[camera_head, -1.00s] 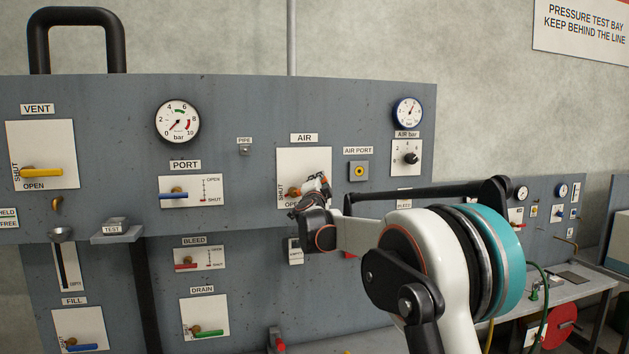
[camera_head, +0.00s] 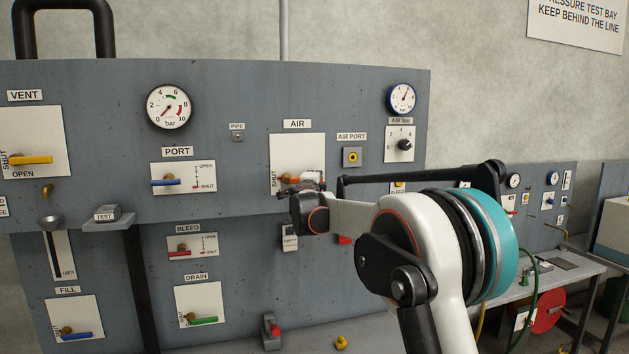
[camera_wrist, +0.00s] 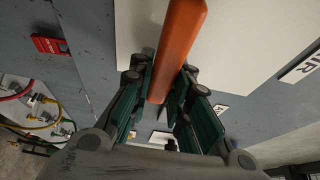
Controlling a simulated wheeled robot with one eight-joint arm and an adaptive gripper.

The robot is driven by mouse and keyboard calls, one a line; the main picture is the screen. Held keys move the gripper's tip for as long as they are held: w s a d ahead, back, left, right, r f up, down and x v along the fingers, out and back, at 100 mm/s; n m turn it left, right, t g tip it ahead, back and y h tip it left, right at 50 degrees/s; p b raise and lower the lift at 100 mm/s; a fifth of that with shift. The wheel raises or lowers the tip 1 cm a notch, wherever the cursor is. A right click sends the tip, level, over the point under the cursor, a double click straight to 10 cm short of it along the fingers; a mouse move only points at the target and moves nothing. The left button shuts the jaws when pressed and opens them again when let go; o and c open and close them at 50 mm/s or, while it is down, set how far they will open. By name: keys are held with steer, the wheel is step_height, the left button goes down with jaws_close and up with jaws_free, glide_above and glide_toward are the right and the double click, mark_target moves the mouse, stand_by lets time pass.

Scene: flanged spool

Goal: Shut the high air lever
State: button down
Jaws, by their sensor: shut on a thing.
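The high air lever is an orange bar on the white plate (camera_head: 297,153) under the AIR label. In the head view its orange part (camera_head: 291,180) shows low on the plate, roughly level, with the right part largely covered by my gripper. SHUT is written up the plate's left edge; the lower edge is partly hidden. In the wrist view the orange lever (camera_wrist: 178,50) runs between my fingers and out past their tips. My gripper (camera_wrist: 160,77) is shut on it. In the head view my gripper (camera_head: 312,187) is at the plate's lower right.
The AIR PORT fitting (camera_head: 352,157) and the air bar knob (camera_head: 404,145) are to the right. The PORT lever with a blue handle (camera_head: 166,183) is to the left. A red tag (camera_wrist: 49,44) shows in the wrist view. A bench (camera_head: 560,275) stands at the right.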

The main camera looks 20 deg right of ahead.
steer(key=shift+f, duration=0.1)
steer(key=c, duration=1.5)
jaws_free()
steer(key=shift+d, duration=0.1)
steer(key=shift+s, duration=0.1)
steer(key=v, duration=1.2)
